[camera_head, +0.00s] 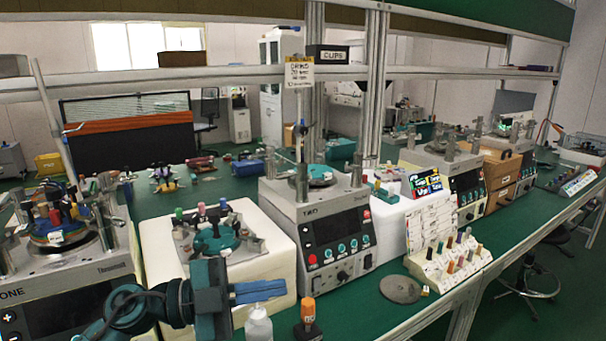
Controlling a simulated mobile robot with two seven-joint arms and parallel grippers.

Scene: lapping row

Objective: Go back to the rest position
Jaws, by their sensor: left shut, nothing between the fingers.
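My left gripper (284,289) reaches in from the bottom left, with its blue fingers pointing right. The fingers are shut together and hold nothing. They are in front of the lower part of a white block (155,235) that carries a small fixture with several coloured knobs. A white bottle (258,325) stands just below the fingers in the picture. An orange-capped dark bottle (307,318) stands to its right. I cannot tell how far the fingers are from these things. My right gripper is not in view.
A lapping machine marked TWO (322,225) stands right of the gripper, and machine ONE (70,285) at the left. A grey disc (400,289) and a white rack (440,268) of coloured-topped pieces are on the green bench. Metal posts and a shelf rise behind.

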